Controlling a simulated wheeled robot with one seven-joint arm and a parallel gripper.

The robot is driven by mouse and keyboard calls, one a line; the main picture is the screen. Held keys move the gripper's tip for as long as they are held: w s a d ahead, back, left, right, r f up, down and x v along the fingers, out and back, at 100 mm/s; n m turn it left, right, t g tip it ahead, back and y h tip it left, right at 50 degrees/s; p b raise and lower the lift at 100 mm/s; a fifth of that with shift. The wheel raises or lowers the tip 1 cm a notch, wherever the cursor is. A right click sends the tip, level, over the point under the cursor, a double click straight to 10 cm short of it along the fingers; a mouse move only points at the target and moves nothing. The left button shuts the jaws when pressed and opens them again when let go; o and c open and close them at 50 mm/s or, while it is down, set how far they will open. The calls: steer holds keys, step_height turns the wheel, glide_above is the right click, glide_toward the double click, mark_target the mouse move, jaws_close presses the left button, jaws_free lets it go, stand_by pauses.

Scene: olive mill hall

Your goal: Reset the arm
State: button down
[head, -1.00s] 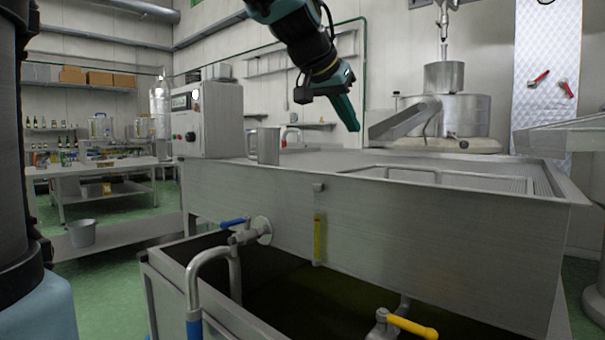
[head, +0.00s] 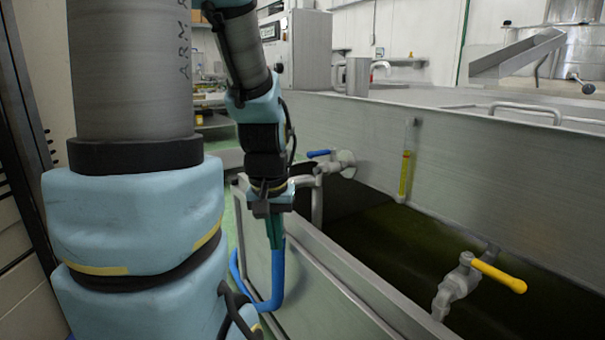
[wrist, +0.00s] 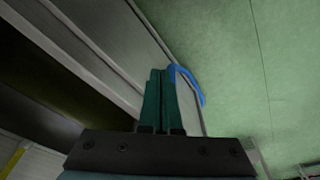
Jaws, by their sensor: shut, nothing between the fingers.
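My gripper (head: 275,232) hangs pointing down in the head view, in front of the outer side of the steel tank. Its green fingers are closed together with nothing between them. In the wrist view the shut fingers (wrist: 160,98) lie over the tank's rim area, with green floor beyond. A blue hose (head: 276,285) runs down just behind the fingertips; it also shows beside them in the wrist view (wrist: 190,82). I cannot tell whether the fingers touch the hose.
The lower steel tank (head: 310,285) holds dark liquid. A blue-handled valve (head: 330,158) and a yellow-handled valve (head: 490,273) stick out over it. A steel jug (head: 357,76) stands on the upper basin (head: 480,150). Green floor (wrist: 240,60) is open beside the tank.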

step_height(320, 180, up, 15)
steer(key=s+a+p, duration=0.1)
steer(key=p, duration=1.5)
steer(key=shift+s+a, duration=0.2)
steer(key=shift+s, duration=0.15)
